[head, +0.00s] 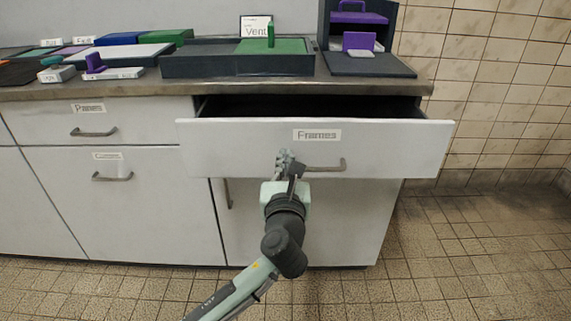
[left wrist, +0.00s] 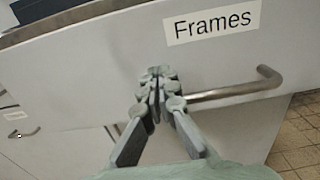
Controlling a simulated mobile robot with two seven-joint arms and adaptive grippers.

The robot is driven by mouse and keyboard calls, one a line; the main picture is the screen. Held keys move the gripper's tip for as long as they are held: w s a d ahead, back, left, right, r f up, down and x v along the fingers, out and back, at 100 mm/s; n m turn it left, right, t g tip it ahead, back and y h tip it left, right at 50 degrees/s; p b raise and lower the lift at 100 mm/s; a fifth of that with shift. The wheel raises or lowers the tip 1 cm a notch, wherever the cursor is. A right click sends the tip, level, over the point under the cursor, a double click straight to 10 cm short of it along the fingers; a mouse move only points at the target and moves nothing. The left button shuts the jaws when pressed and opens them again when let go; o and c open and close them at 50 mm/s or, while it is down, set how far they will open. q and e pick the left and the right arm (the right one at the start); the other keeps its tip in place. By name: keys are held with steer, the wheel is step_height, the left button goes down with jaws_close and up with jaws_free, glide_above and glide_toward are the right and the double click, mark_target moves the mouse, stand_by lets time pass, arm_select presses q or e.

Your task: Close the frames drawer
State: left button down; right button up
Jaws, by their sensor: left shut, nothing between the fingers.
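The frames drawer (head: 240,150) is white, labelled "Frames", and stands pulled out from the cabinet under the counter. A dark gap shows above its front panel. Its bar handle (head: 325,167) is below the label; it also shows in the left wrist view (left wrist: 235,91). My left gripper (head: 285,157) is shut and empty, in front of the drawer front at the left end of the handle. In the left wrist view, its fingertips (left wrist: 158,84) are together, overlapping the handle's left end. Whether they touch the panel I cannot tell. My right gripper is not in view.
A closed drawer (head: 140,120) and a cabinet door (head: 120,205) are to the left. The metal counter (head: 130,90) above holds a dark tray (head: 200,66), a "Vent" sign (head: 256,27) and several coloured blocks. The tiled floor to the right is clear.

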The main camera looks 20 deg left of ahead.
arm_select(q)
steer(key=x, duration=0.2)
steer(key=p+x, duration=0.1)
steer(key=x, duration=0.2)
steer(key=p+x, duration=0.1)
steer(key=x, duration=0.1)
steer(key=shift+w+a+r, duration=0.15)
steer(key=shift+w+r, duration=0.1)
steer(key=x, duration=0.7)
steer(key=shift+f+p, duration=0.25)
steer(key=shift+p, duration=0.15)
steer(key=shift+w, duration=0.45)
steer(key=shift+a+r, duration=0.1)
steer(key=shift+r, duration=0.05)
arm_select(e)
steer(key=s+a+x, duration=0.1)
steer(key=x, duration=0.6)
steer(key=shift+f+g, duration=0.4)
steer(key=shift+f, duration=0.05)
arm_select(q)
steer(key=shift+w+r, duration=0.1)
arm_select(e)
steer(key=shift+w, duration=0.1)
